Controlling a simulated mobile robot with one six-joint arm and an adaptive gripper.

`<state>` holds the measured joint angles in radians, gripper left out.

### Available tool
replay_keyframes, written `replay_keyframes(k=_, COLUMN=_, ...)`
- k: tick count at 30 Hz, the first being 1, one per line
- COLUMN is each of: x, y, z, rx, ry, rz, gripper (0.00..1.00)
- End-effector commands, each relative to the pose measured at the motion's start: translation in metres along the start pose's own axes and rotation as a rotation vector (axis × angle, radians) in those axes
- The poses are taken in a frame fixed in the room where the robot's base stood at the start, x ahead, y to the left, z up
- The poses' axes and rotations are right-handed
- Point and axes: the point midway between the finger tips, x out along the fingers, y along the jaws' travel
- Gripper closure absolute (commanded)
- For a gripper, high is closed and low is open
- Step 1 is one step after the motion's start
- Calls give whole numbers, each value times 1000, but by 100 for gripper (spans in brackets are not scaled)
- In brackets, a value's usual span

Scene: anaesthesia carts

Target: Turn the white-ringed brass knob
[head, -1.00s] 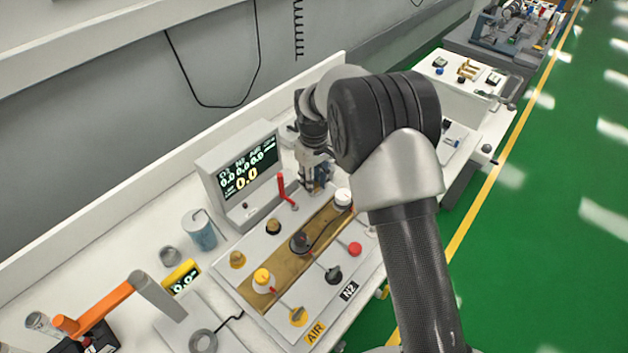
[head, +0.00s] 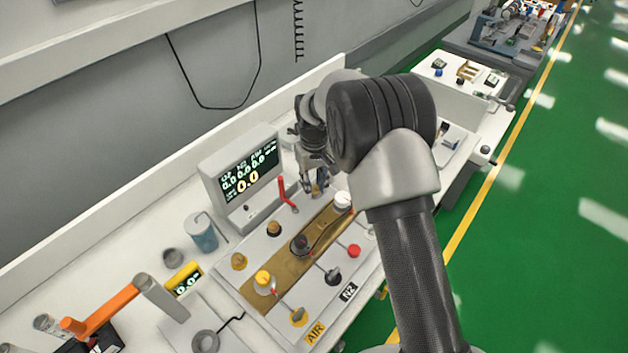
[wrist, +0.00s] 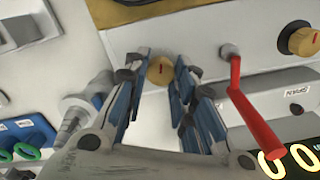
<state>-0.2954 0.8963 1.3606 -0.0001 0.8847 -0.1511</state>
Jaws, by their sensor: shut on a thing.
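A small round brass knob (wrist: 160,74) with a red mark on its face sits between my fingertips in the wrist view, near the panel's edge. Its white ring cannot be made out, as the fingers flank it closely. My gripper (wrist: 160,62) is shut on this knob, one blue-and-grey finger at each side. In the head view my gripper (head: 318,188) is at the far end of the white panel, beside the red lever, and hides the knob.
A red lever (wrist: 247,105) stands close right of the fingers in the wrist view. A second brass knob (wrist: 298,40) is further right. In the head view a display (head: 248,172), a white knob (head: 342,200) and a brass plate (head: 290,268) are nearby.

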Motion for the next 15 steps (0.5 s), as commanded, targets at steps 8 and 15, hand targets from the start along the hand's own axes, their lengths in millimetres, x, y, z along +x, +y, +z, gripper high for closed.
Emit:
replay_keyframes(k=8, x=-2, y=1, z=0, rx=258, ry=-1, rz=0, gripper=100)
replay_keyframes(k=15, x=-1, y=1, z=0, rx=456, ry=0, rz=0, gripper=100)
